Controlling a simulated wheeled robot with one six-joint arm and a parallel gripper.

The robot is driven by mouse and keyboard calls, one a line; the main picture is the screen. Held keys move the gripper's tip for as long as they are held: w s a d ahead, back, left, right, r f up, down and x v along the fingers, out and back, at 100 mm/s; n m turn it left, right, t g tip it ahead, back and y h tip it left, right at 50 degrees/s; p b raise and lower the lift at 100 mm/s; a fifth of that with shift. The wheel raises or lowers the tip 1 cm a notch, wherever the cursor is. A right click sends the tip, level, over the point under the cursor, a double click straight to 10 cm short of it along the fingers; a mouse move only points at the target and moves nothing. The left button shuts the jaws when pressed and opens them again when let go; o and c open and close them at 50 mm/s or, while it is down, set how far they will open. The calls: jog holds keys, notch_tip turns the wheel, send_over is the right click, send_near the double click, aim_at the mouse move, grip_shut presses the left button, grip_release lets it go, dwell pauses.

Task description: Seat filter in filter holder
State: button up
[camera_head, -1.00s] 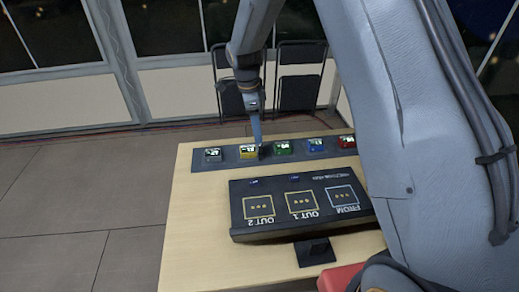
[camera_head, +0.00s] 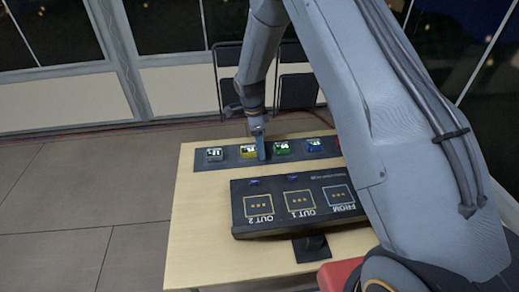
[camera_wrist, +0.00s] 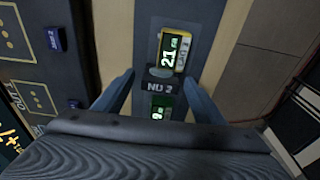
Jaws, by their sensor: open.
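My gripper (camera_head: 260,154) is open and low over the dark strip (camera_head: 228,163) at the table's far side, beside the yellow block (camera_head: 247,152). In the wrist view my fingers (camera_wrist: 158,82) stand on either side of a dark piece labelled "ND" (camera_wrist: 160,86), with a small gap on each side. The yellow block (camera_wrist: 173,50), showing "21", is just ahead of it; a green block (camera_wrist: 157,108) is partly hidden by my gripper. Which piece is the filter, and where its holder is, I cannot tell for sure.
A black panel (camera_head: 285,228) marked FROM, OUT 1 and OUT 2 lies in front of the strip. Grey (camera_head: 214,155), green (camera_head: 282,148) and blue (camera_head: 315,145) blocks sit along the strip. The wooden table (camera_head: 200,230) is bare at left. My arm hides the right side.

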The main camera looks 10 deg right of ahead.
jog(key=shift+c, duration=0.4)
jog(key=c, duration=1.2)
jog(key=shift+o, duration=0.2)
jog(key=shift+r, duration=0.15)
